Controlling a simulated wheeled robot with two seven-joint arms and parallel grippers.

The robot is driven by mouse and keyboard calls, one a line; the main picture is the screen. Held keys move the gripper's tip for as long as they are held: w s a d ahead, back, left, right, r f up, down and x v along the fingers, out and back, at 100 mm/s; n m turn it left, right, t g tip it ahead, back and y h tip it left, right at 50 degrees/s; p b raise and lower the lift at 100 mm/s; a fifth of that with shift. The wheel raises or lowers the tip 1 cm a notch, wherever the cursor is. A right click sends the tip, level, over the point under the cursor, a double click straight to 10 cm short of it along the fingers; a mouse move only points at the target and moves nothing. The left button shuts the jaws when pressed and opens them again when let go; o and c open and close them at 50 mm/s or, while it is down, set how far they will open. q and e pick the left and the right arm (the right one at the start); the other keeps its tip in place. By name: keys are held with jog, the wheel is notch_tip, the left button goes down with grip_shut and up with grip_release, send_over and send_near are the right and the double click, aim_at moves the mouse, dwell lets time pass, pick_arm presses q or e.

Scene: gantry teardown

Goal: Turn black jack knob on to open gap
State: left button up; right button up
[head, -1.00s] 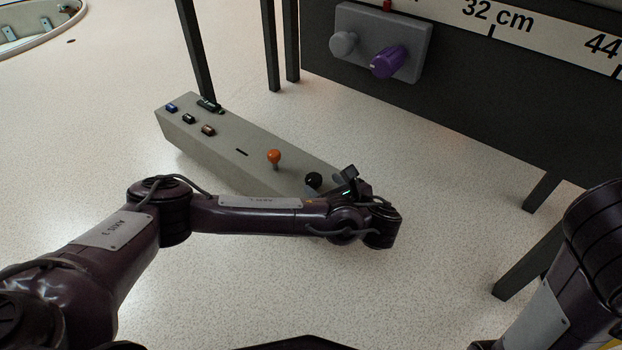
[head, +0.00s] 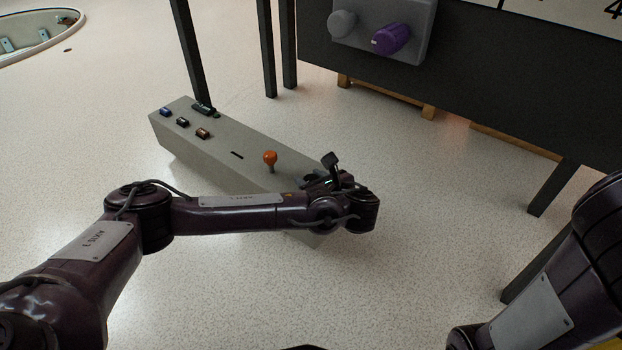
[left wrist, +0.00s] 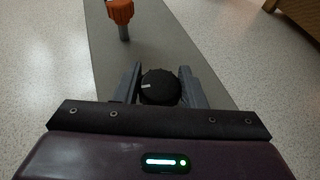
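The black jack knob (left wrist: 160,87) has a white mark on its top and sits on the grey console strip. In the left wrist view it lies between the two fingers of my left gripper (left wrist: 160,76), with a narrow gap on each side. The gripper is open around the knob. In the head view my left gripper (head: 319,172) is over the near right end of the long grey console (head: 222,150), and it largely hides the knob there. My right gripper is out of view; only part of the right arm shows at the right edge.
An orange knob (head: 270,158) on a stem stands on the console beside the gripper. Several small coloured switches are at the console's far left end. A dark gantry beam (head: 470,85) carries a grey box with a purple knob (head: 390,39). Open speckled floor lies around.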

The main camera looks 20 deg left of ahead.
pick_arm(q)
jog(key=c, duration=0.3)
